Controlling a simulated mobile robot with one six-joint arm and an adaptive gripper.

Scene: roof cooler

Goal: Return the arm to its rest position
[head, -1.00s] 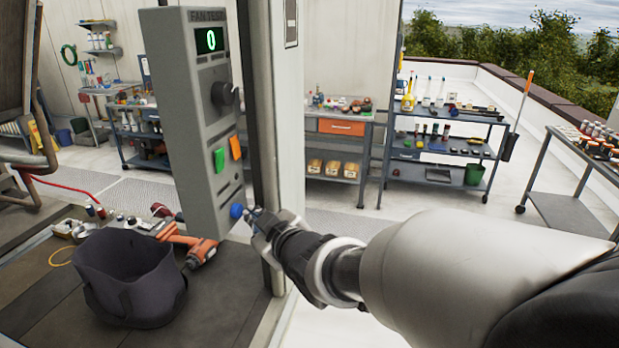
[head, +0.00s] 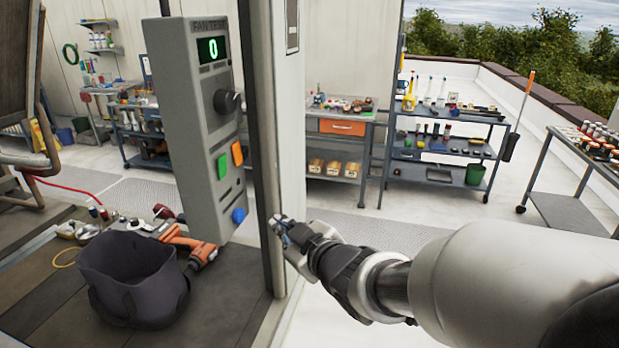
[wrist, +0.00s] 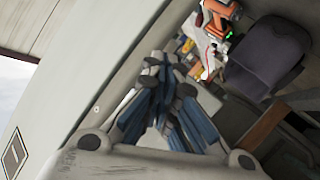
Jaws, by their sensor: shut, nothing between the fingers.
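My gripper (head: 281,226) is in front of the white wall post in the head view, to the right of the control panel and apart from it. Its fingers are together with nothing held, as the wrist view (wrist: 165,75) also shows.
A dark bucket bag (head: 130,280) and an orange drill (head: 190,247) are on the dark deck at lower left. A post (head: 262,120) stands close beside my gripper. Shelved carts (head: 440,140) stand farther back, with open pale floor before them.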

